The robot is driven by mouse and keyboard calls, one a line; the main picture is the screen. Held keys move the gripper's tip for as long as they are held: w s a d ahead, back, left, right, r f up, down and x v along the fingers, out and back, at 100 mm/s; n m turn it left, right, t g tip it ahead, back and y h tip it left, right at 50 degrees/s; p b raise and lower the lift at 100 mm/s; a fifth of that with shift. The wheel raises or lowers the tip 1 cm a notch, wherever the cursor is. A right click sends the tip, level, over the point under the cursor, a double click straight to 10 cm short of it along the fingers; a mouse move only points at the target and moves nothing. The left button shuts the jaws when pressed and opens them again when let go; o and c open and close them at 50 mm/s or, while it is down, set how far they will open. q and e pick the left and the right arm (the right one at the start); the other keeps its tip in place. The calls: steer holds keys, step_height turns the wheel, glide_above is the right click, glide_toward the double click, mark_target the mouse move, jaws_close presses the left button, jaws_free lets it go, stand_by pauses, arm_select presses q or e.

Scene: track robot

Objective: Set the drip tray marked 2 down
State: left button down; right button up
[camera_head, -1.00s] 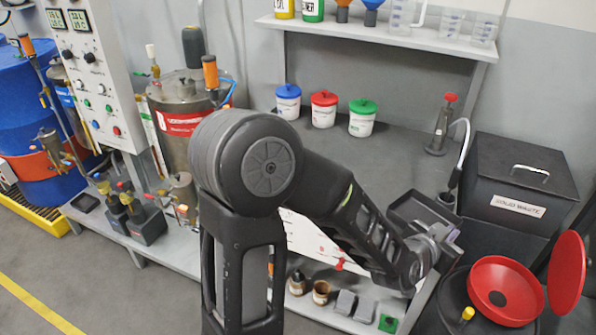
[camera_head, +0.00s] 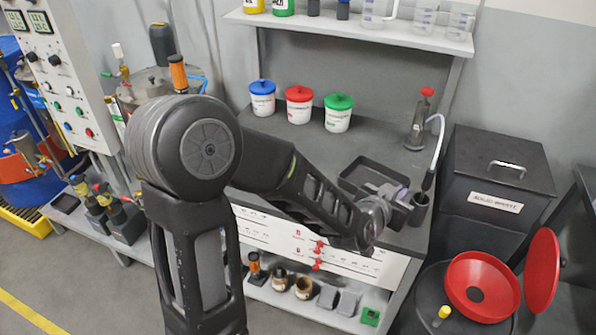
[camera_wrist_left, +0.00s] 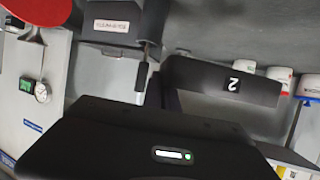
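The drip tray marked 2 (camera_head: 366,172) is a shallow dark grey tray. It is over the right end of the grey bench top (camera_head: 290,152) and looks about level; I cannot tell whether it touches the bench. My right gripper is not in view.
A dark hand pump (camera_head: 416,125) stands behind the tray, and a dark cup (camera_head: 420,205) holding a hose-fed handle is to its right. Three lidded tubs (camera_head: 298,105) stand at the back. A black solid waste bin (camera_head: 497,180) and red funnel (camera_head: 482,287) are farther right.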

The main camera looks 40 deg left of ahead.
arm_select(q)
steer(key=w+a+f+n+y+b, duration=0.1)
steer(key=w+a+n+y+b, duration=0.1)
steer(key=a, duration=1.3)
steer(key=w+a+f+n+g+y+b, duration=0.1)
steer(key=w+a+y+b, duration=0.1)
steer(key=a, duration=1.2)
steer(key=shift+w+a+n+b, duration=0.4)
steer(key=shift+w+b, duration=0.15)
steer(key=shift+b, duration=0.55)
steer(key=shift+f, duration=0.15)
steer(key=shift+f+p, duration=0.55)
steer(key=shift+f, duration=2.5)
step_height(320, 180, down, 3)
steer(key=shift+p, duration=0.3)
steer(key=shift+f, duration=0.4)
